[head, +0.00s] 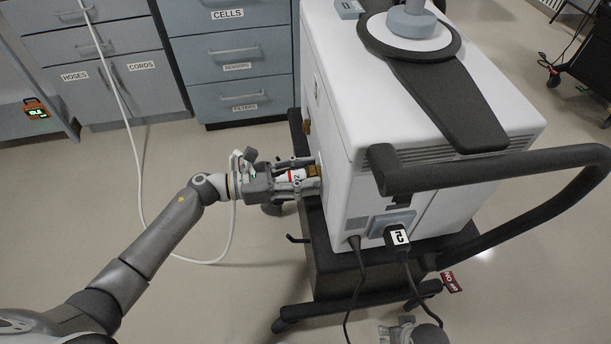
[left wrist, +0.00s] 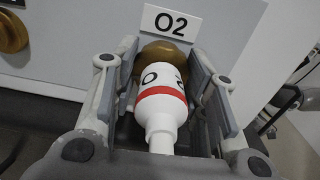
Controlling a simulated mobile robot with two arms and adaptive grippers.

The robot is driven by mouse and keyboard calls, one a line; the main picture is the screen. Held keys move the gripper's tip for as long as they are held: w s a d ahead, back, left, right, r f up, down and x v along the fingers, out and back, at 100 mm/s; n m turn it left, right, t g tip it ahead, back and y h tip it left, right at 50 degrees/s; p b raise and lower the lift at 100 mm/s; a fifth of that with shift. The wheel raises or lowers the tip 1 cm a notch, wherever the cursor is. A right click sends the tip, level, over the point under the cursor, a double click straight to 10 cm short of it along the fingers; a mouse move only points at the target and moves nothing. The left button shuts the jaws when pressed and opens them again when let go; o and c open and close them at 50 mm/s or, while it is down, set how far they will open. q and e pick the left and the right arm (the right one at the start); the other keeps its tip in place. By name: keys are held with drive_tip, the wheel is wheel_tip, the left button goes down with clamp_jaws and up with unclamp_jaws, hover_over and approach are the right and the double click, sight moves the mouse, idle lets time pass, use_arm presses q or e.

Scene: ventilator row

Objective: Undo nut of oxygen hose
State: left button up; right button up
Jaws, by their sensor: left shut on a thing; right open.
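The oxygen hose's white end, with a red band and "O2" lettering, shows in the head view (head: 297,175) and left wrist view (left wrist: 162,106). A brass nut (left wrist: 165,52) sits at its far end, against the ventilator's side (head: 340,130) under an "O2" plate (left wrist: 171,23). My left gripper (head: 308,173) is shut on the nut, its fingers either side (left wrist: 166,62). The fingers partly hide the nut; its thread is hidden. The white hose (head: 137,120) loops over the floor to near my left wrist. My right gripper (head: 385,334) is open at the bottom edge, mostly cut off.
A second brass fitting (left wrist: 11,32) is left of the nut in the wrist view. The ventilator stands on a dark wheeled cart (head: 330,255) with a black push handle (head: 500,165). Black power cords (head: 358,285) hang at its near side.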

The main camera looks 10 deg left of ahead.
use_arm(q)
drive_tip(key=shift+n, duration=1.7)
drive_tip(key=o, duration=1)
drive_tip(key=shift+o, duration=0.2)
drive_tip(key=v, duration=1.2)
